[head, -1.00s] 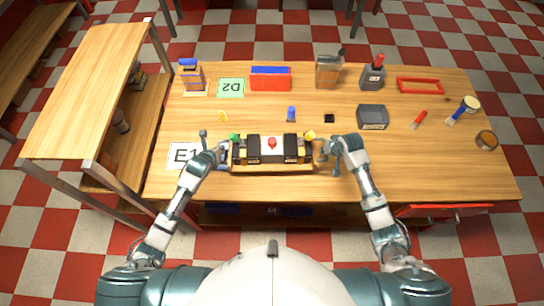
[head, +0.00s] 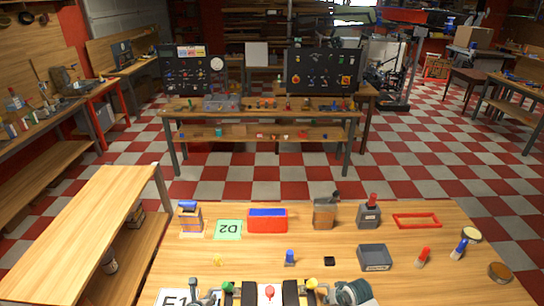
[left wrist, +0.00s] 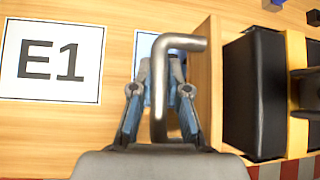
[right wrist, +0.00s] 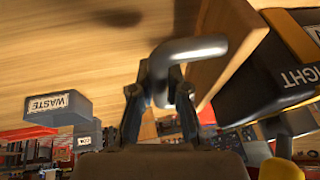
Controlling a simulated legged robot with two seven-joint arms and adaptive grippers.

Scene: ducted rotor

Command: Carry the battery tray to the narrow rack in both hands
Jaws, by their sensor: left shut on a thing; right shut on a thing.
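The battery tray is a wooden tray with bent grey metal handles. Its end wall shows in the left wrist view (left wrist: 207,85) and right wrist view (right wrist: 228,42). It carries black-and-yellow batteries (head: 248,294) at the bottom of the head view, where its front is cut off. My left gripper (left wrist: 160,100) is shut on the left handle (left wrist: 182,42). My right gripper (right wrist: 157,92) is shut on the right handle (right wrist: 205,48). Whether the tray touches the table is unclear. A wooden two-level rack (head: 95,225), apparently the narrow rack, stands at the left.
The work table (head: 300,270) holds a red-blue bin (head: 267,220), a grey waste bin (head: 374,258), a green D2 card (head: 228,230) and tools. An E1 card (left wrist: 52,60) lies beside the left handle. Checkered floor is open beyond the table, before a farther bench (head: 260,118).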

